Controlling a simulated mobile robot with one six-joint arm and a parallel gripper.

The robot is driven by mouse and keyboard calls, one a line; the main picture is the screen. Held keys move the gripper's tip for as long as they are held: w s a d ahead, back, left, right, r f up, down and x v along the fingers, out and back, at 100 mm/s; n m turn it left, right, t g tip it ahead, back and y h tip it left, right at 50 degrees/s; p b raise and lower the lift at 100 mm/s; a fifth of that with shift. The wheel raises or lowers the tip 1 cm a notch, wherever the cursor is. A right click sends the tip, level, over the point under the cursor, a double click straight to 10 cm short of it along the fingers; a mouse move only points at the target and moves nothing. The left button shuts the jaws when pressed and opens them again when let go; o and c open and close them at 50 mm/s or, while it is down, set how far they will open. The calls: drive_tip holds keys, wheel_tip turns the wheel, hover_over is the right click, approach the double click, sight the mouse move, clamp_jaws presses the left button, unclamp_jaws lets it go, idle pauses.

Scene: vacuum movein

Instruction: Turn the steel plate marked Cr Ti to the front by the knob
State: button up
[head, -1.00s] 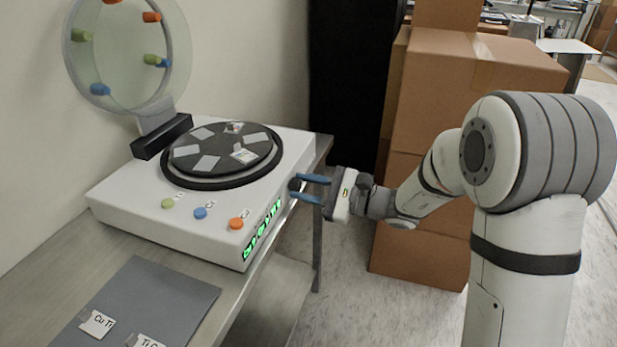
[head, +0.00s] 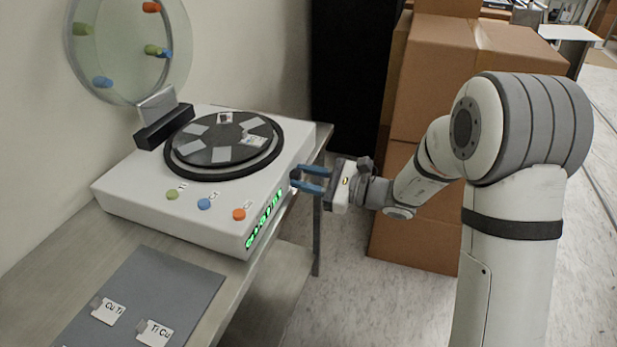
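The dark round turntable (head: 208,156) sits on the white machine and carries several small grey plates. A white label shows at the plate on its right side (head: 255,139), and another small mark is on the plate at the back (head: 224,118). The writing is too small to read, so I cannot tell which is Cr Ti. The dark knob (head: 295,175) sticks out of the machine's right side, partly hidden by my fingers.
Green, blue and orange buttons (head: 204,203) line the machine's front, beside a green lit display (head: 265,218). The round clear lid (head: 127,50) stands open behind. A grey mat (head: 165,285) with labelled pieces lies in front. Cardboard boxes (head: 460,85) stand behind my arm.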

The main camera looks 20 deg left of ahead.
drive_tip(key=o, duration=0.5)
drive_tip(key=shift+c, duration=0.2)
drive_tip(key=d, duration=0.7)
drive_tip(key=shift+s+d+p, duration=0.3)
drive_tip(key=shift+d+p, duration=0.05)
